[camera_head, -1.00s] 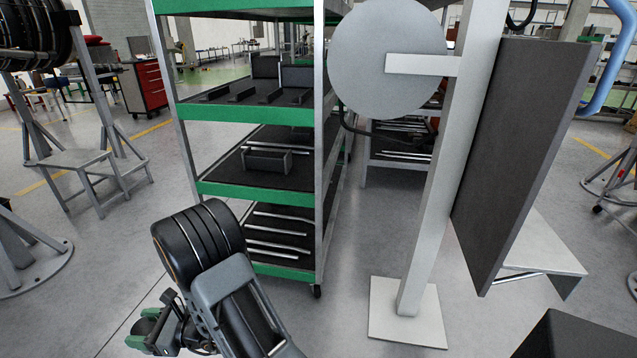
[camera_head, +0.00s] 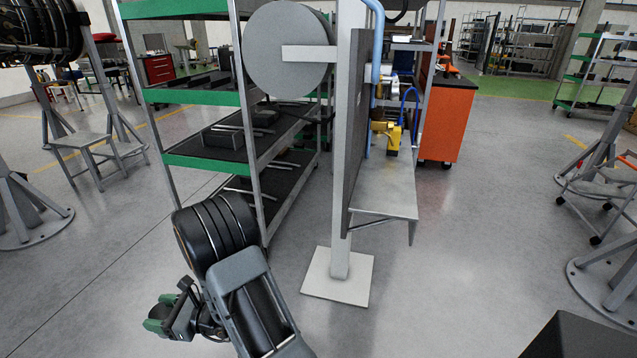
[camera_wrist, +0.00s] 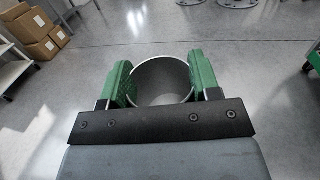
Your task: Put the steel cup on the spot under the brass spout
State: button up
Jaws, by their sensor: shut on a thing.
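My gripper (camera_wrist: 160,68) is shut on the steel cup (camera_wrist: 162,84), with a green finger on each side of it. I look into the cup's round open mouth in the wrist view. In the head view my gripper (camera_head: 168,318) is low at the left, away from the stand, and the cup is not clear there. Small brass-coloured fittings (camera_head: 379,91) show beside the dark panel, below a blue pipe (camera_head: 375,40); I cannot tell which part is the spout. A grey shelf (camera_head: 385,192) juts out below them. I cannot make out a marked spot on it.
The dark panel (camera_head: 356,120) stands on a post with a square floor plate (camera_head: 337,277). A yellow device (camera_head: 389,133) is by the panel. A green-edged rack (camera_head: 205,163) is left of the post. An orange cabinet (camera_head: 440,120) is behind.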

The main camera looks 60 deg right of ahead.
aim_at(388, 182)
jog(key=k, duration=0.25)
jog(key=z, duration=0.8)
